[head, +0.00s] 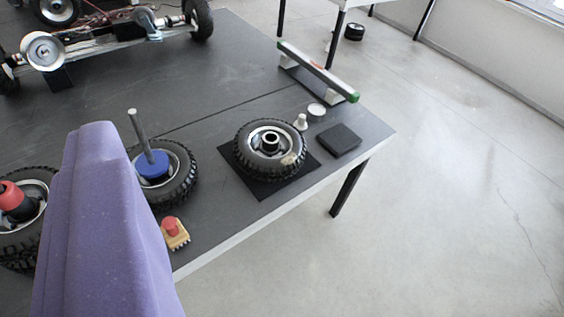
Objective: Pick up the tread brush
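The likely tread brush (175,234) is a small block with a light wooden, ridged base and a red knob on top. It sits on the dark table near its front edge, just in front of the wheel with the blue hub piece. My gripper (100,190) shows as a large purple shape rising from the bottom left.
A treaded wheel (271,147) lies on a black mat (261,188). Another wheel (184,181) carries a blue piece with an upright rod. A third wheel (22,250) is partly hidden. A black block (338,139), white pieces and a level (317,71) stand right. A chassis (110,35) is at the back.

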